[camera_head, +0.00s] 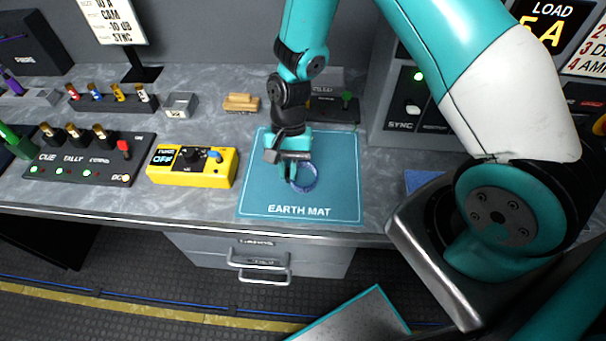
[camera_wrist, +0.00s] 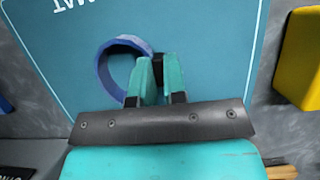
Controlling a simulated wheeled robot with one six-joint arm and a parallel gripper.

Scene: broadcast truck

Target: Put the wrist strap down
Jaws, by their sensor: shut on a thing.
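The wrist strap (camera_head: 304,186) is a blue ring at my gripper, over the teal earth mat (camera_head: 335,200). In the wrist view the strap (camera_wrist: 104,70) shows as a blue loop, its right side between the fingers. My gripper (camera_head: 290,172) points down over the middle of the mat and is shut on the strap; its fingers also show in the wrist view (camera_wrist: 160,75). I cannot tell whether the strap touches the mat. The mat (camera_wrist: 215,35) fills most of the wrist view's background.
A yellow box (camera_head: 192,176) with a knob stands left of the mat. The bench's front edge is just before the mat.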

